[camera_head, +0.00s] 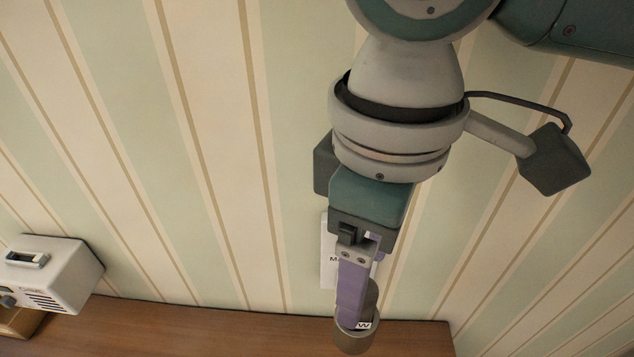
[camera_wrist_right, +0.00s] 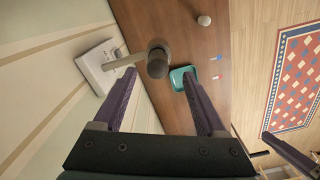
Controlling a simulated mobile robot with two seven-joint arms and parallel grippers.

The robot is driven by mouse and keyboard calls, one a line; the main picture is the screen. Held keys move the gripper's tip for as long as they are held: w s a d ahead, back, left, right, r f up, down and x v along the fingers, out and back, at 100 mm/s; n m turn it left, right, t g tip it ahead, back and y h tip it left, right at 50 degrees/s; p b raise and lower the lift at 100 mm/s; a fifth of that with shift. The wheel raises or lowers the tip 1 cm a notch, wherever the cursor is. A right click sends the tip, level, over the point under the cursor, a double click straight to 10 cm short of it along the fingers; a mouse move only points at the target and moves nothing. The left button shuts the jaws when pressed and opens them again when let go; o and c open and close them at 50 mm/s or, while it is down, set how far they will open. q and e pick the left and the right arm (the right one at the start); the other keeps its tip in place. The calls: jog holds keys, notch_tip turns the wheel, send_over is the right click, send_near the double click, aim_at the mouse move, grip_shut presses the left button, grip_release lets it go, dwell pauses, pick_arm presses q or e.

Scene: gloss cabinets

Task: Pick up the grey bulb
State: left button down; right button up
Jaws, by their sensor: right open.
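My right gripper (camera_head: 354,312) points down at the wall in the head view, its purple fingers almost in line. In the right wrist view this gripper (camera_wrist_right: 154,80) is open, with a wide gap between its fingers. A dark grey rounded piece (camera_wrist_right: 157,66) shows between and beyond them, at the end of a rod from a white wall plate (camera_wrist_right: 92,72). In the head view a grey-brown cylinder (camera_head: 352,342) shows at the fingertips. I cannot tell whether this fixture holds the grey bulb, or whether the fingers touch it. A pale rounded object (camera_wrist_right: 204,20) lies on the wooden top.
The wooden top (camera_head: 230,330) runs along the striped wall. A teal dish (camera_wrist_right: 180,76) and small red and blue items (camera_wrist_right: 215,68) lie on it. A white appliance (camera_head: 55,275) stands at left. A purple finger, apparently my left gripper's (camera_wrist_right: 288,151), shows over the floor near the patterned rug (camera_wrist_right: 298,80).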

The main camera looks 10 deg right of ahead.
notch_tip(320, 180, down, 6)
jog(key=shift+w+d+r+p, duration=0.1)
jog(key=shift+w+r+p, duration=0.1)
jog(key=shift+p, duration=0.45)
grip_shut()
